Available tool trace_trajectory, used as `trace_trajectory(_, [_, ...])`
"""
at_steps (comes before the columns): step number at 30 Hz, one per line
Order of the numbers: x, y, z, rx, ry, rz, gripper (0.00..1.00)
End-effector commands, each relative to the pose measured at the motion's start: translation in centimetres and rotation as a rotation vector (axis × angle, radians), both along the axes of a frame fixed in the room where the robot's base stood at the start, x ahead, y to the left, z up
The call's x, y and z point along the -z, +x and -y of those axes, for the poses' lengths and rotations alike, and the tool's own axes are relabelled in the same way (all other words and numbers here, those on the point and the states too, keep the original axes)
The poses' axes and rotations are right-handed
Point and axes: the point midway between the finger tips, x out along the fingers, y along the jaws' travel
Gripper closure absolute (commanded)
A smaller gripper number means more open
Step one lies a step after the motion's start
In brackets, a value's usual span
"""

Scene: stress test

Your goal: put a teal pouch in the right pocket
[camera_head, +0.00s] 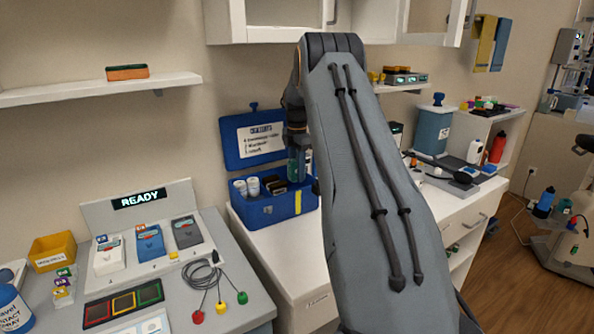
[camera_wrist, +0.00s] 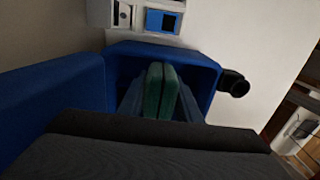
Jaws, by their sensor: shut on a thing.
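The blue box (camera_head: 265,212) stands open on the white counter, its lid (camera_head: 232,150) raised at the back with a white label. My gripper (camera_head: 298,150) points down over the right part of the box, shut on a teal pouch (camera_head: 292,168). In the wrist view the teal pouch (camera_wrist: 153,92) shows as two green lobes side by side between blue-grey sides, within the outline of the blue box (camera_wrist: 205,72). I cannot tell whether its lower end touches the pocket floor.
White rolls (camera_head: 246,187) fill the left of the box and dark items (camera_head: 273,185) the middle. A grey bench (camera_head: 220,270) with a READY panel (camera_head: 138,200) and coiled cable (camera_head: 203,275) is at the left. A wall shelf (camera_head: 90,92) hangs above.

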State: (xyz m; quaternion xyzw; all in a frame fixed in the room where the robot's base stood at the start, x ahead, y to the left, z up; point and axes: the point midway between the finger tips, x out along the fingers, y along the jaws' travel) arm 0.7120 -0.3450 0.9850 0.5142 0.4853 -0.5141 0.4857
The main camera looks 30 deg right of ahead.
Motion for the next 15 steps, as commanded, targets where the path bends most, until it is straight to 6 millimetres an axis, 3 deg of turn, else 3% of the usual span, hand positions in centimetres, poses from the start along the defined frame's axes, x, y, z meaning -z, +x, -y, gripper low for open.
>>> trace_trajectory(15, [1.2,0.0,0.0,0.0,0.0,-0.001,0.96])
